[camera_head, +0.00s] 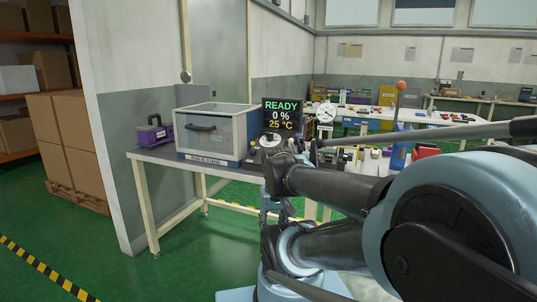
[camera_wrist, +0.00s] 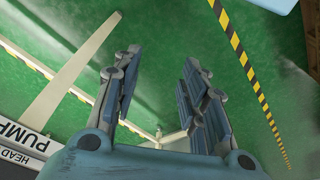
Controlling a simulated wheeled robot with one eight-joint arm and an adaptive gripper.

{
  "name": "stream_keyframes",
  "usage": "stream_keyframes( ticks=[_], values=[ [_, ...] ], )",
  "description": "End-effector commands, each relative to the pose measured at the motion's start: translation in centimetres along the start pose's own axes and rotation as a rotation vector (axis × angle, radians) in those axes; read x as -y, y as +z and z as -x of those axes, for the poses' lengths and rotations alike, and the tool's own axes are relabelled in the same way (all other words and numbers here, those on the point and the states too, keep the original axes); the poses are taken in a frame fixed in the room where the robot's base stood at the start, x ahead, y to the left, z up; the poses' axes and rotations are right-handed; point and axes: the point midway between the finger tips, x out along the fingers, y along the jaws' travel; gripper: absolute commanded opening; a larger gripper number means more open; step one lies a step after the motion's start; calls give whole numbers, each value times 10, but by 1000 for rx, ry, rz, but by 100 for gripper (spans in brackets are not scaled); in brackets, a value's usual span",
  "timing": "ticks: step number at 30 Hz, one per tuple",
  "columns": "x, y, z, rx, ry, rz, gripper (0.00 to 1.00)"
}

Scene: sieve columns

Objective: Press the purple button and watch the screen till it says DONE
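The screen (camera_head: 282,114) stands on the bench, at the right end of a clear-lidded box. It reads READY, 0 % and 25 °C in green, white and orange. I cannot make out a purple button in either view; small parts below the screen are partly behind my arm. My gripper (camera_wrist: 162,62) is open and empty in the wrist view, its two fingers apart over the green floor.
The clear-lidded box (camera_head: 212,133) with a dark handle sits on the grey bench (camera_head: 150,156). A purple and black device (camera_head: 153,136) stands left of it. A round gauge (camera_head: 326,112) is right of the screen. A PUMP HEAD label (camera_wrist: 18,140) shows at the wrist view's left edge.

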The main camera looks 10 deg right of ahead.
Motion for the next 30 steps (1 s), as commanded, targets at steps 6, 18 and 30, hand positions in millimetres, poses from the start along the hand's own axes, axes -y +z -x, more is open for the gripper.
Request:
stream_keyframes(
  ticks=[6,18,30],
  values=[
    [0,0,0,0,0,0,0],
    [0,0,0,0,0,0,0],
    [0,0,0,0,0,0,0]
  ],
)
